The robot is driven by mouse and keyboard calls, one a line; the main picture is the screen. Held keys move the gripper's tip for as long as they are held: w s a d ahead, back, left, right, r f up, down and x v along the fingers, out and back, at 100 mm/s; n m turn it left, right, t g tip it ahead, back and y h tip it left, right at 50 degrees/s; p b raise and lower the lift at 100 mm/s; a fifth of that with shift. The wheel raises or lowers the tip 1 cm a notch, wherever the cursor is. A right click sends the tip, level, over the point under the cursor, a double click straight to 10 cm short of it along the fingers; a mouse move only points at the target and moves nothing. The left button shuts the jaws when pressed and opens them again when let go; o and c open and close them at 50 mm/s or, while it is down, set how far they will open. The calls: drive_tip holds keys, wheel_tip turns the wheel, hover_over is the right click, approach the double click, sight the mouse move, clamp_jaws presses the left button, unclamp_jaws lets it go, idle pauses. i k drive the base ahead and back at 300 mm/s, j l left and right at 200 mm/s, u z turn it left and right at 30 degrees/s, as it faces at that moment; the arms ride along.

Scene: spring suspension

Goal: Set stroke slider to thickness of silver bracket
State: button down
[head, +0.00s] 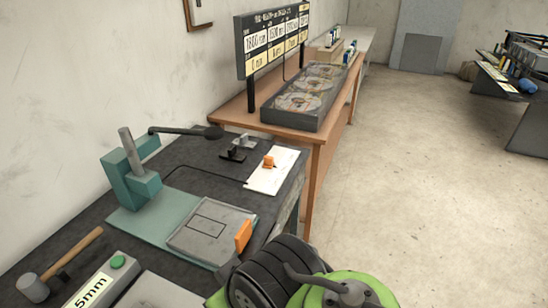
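An orange knob (268,162) stands on a white plate (283,172) at the far right of the dark workbench; it may be the stroke slider, but I cannot tell its setting. Beside the plate are a small silver piece (243,141) and a small black piece (232,154); the silver one may be the bracket. A teal press-like device (140,175) stands at the left, with a grey plate (190,228) on its base and an orange block (243,236) at the plate's right edge. My gripper cannot be made out in the head view.
A label ending in "5mm" (90,292) and a green button (118,262) are at the bottom left, near a mallet (60,265). A wooden table (318,130) behind holds a dark tray (312,123) and a sign (272,38).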

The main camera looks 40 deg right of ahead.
sight(268, 162)
drive_tip(key=k+l+z, duration=0.1)
drive_tip(key=z, duration=1.15)
